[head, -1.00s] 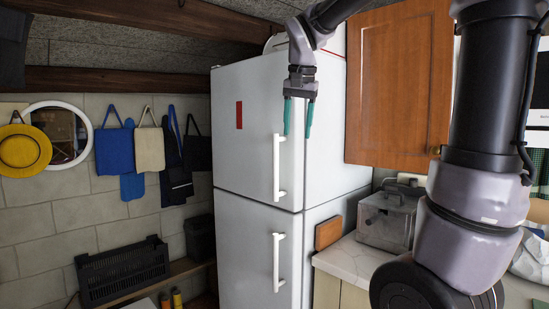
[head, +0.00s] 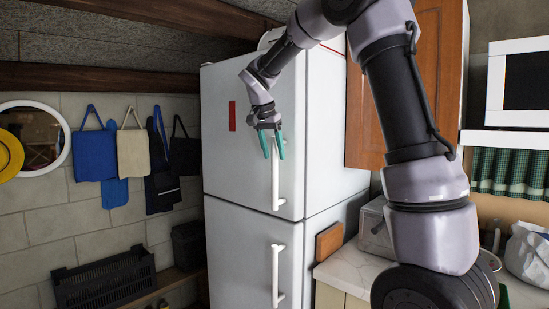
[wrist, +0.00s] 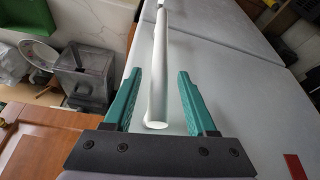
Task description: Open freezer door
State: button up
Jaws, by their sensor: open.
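A tall white fridge-freezer stands with both doors shut. Its upper door (head: 235,160) has a white vertical bar handle (head: 275,190), and the lower door (head: 238,250) has a similar handle (head: 277,270). Which door is the freezer is not marked. My gripper (head: 273,156) is open at the top of the upper handle, fingers pointing down. In the wrist view, the upper handle (wrist: 158,85) runs lengthwise between the two green fingers, with a gap on each side. Nothing is gripped.
A wooden wall cabinet (head: 365,105) hangs right of the fridge, above a light counter (head: 340,275) with a clear container (head: 375,228). Bags (head: 95,155) hang on the left wall over a black crate (head: 105,282). A red mark (head: 232,116) is on the upper door.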

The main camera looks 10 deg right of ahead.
jog(key=shift+x, duration=1.05)
grip_shut()
dwell(0.7)
